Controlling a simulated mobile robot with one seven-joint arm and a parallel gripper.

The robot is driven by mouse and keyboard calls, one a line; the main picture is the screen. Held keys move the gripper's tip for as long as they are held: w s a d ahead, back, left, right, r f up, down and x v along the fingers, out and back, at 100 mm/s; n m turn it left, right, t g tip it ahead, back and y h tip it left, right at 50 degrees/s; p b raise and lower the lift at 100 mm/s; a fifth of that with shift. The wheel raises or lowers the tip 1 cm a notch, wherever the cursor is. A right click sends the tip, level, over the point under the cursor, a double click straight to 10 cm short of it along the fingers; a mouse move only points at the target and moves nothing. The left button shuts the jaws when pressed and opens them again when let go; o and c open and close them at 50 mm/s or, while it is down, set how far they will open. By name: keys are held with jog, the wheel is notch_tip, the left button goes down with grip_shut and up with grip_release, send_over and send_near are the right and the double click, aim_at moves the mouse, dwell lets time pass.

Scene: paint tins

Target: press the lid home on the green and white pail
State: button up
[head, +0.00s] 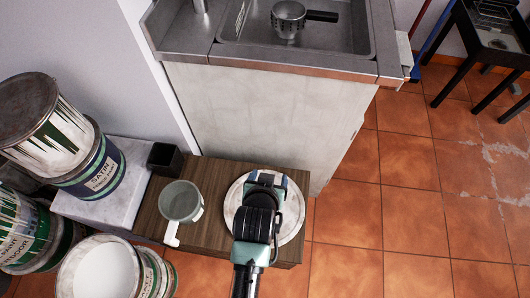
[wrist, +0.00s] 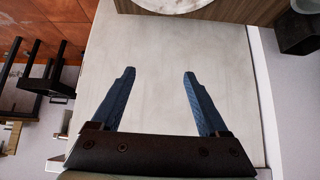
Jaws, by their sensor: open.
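A round pale, blotched disc (head: 290,225) lies on the small wooden table, apparently a lid; whether a pail is under it I cannot tell. Its edge shows at the top of the wrist view (wrist: 175,4). My gripper (head: 268,180) is over the disc in the head view and hides its middle. In the wrist view my gripper (wrist: 158,75) is open, its two blue fingers wide apart with nothing between them. An open tin with green and white bands (head: 153,275) stands at the lower left, its inside white. Whether it is the named pail is unclear.
A pale handled cup (head: 180,203) stands on the wooden table (head: 222,170), left of the disc. A black box (head: 164,158) is behind it. Stacked paint tins (head: 95,172) stand at left. A sink cabinet (head: 260,110) is behind the table.

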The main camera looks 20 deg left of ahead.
jog(key=s+f+g+b, duration=0.1)
jog(key=s+f+g, duration=0.1)
jog(key=s+f, duration=0.65)
jog(key=shift+h, duration=0.3)
jog(key=b+x, duration=0.1)
jog(key=x, duration=0.4)
jog(key=d+b+x, duration=0.1)
jog(key=x, duration=0.2)
jog(key=shift+w+f+b, duration=0.2)
jog(key=shift+w+b, duration=0.1)
jog(key=shift+b, duration=0.05)
jog(key=b+x, duration=0.2)
jog(key=x, duration=0.4)
jog(key=shift+r+b, duration=0.1)
jog(key=shift+b, duration=0.2)
grip_shut()
